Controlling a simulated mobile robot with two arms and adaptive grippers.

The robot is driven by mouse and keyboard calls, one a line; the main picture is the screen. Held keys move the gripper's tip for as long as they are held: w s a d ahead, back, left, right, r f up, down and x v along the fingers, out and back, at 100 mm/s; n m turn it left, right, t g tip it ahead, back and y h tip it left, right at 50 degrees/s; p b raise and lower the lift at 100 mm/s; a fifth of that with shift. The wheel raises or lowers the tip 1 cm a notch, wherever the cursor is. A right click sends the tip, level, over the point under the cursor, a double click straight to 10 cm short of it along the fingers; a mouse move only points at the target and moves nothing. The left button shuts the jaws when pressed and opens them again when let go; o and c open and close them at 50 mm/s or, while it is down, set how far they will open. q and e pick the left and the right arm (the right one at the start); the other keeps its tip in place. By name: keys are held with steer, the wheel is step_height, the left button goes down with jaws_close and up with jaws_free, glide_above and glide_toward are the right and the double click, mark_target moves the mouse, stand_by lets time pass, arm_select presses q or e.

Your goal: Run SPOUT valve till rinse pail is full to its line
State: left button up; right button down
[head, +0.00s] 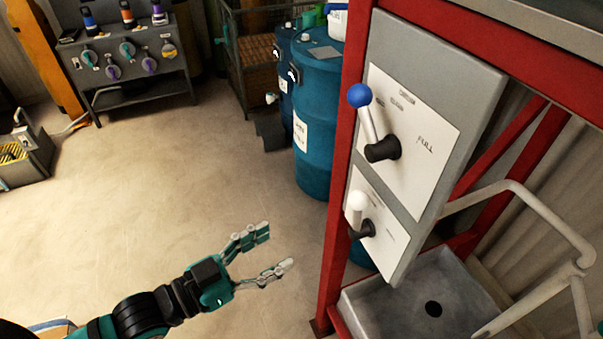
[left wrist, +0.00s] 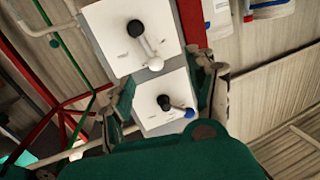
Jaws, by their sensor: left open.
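A grey panel (head: 452,88) on a red frame carries two levers on white plates. The upper lever has a blue knob (head: 359,96) and its plate reads FULL. The lower lever has a white knob (head: 356,201). Other lettering is too small to read, so I cannot tell which is SPOUT. My left gripper (head: 274,248) is open and empty, left of the panel and apart from it. The left wrist view also shows the white knob (left wrist: 155,63) and blue knob (left wrist: 190,113). I cannot make out the rinse pail. My right gripper is not in view.
A grey basin (head: 385,302) with a dark drain hole lies below the panel. A pale bent pipe (head: 535,203) runs at its right. Blue drums (head: 318,170) stand behind the red frame. A bench with knobs (head: 130,62) stands far left. The floor between is clear.

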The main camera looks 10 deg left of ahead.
arm_select(q)
step_height(320, 180, up, 4)
steer(key=s+f, duration=0.1)
steer(key=b, duration=0.3)
glide_toward(351, 204)
steer(key=shift+h, duration=0.4)
steer(key=p+x, duration=0.4)
steer(key=x, duration=0.6)
steer(key=shift+w+a+f, duration=0.1)
steer(key=shift+a+f, duration=0.1)
steer(key=shift+w+d+f+p, duration=0.1)
steer(key=shift+w+d+p, duration=0.2)
jaws_close()
